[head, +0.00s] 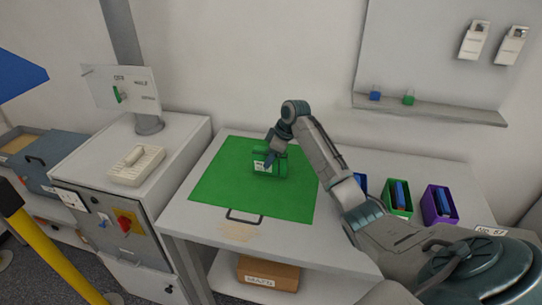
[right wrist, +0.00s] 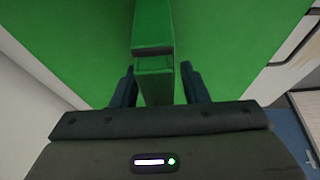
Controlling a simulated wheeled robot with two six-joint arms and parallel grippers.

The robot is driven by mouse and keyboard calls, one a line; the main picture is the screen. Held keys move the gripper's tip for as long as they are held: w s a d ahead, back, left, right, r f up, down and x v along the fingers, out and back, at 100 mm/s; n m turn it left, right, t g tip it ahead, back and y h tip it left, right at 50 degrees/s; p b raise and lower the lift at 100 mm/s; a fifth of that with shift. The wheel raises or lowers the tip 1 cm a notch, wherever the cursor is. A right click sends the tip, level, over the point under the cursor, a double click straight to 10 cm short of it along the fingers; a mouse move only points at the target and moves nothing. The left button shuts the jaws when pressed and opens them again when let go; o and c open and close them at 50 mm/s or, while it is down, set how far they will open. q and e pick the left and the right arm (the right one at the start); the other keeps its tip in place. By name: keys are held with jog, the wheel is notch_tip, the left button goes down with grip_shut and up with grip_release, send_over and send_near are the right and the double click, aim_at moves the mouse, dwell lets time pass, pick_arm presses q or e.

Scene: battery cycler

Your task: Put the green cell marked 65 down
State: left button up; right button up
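The green cell (head: 279,168), with a white label, is on the green mat (head: 225,180) on the bench. The label's marking is too small to read. My right gripper (head: 269,159) is over the cell. In the right wrist view its fingers (right wrist: 158,86) stand on either side of the green cell (right wrist: 154,66), with a narrow gap at the right finger, so it looks open around the cell. The cell's underside is hidden. My left gripper is not in view.
Blue (head: 362,184), green (head: 398,212) and purple (head: 440,217) bins stand right of the mat, partly behind my right arm. A grey cabinet (head: 150,215) with a red switch (head: 124,220) stands left. A shelf (head: 440,112) holds small padlocks. The mat around the cell is clear.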

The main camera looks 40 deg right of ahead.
jog(key=shift+o, duration=0.2)
jog(key=shift+r, duration=0.1)
jog(key=shift+s+d+r, duration=0.1)
jog(key=shift+d+r, duration=0.05)
jog(key=shift+r, duration=0.1)
jog(key=b+v, duration=0.2)
jog(key=v, duration=0.9)
jog(key=shift+s+r+b, duration=0.1)
jog(key=shift+r+b, duration=0.05)
jog(key=shift+b, duration=0.25)
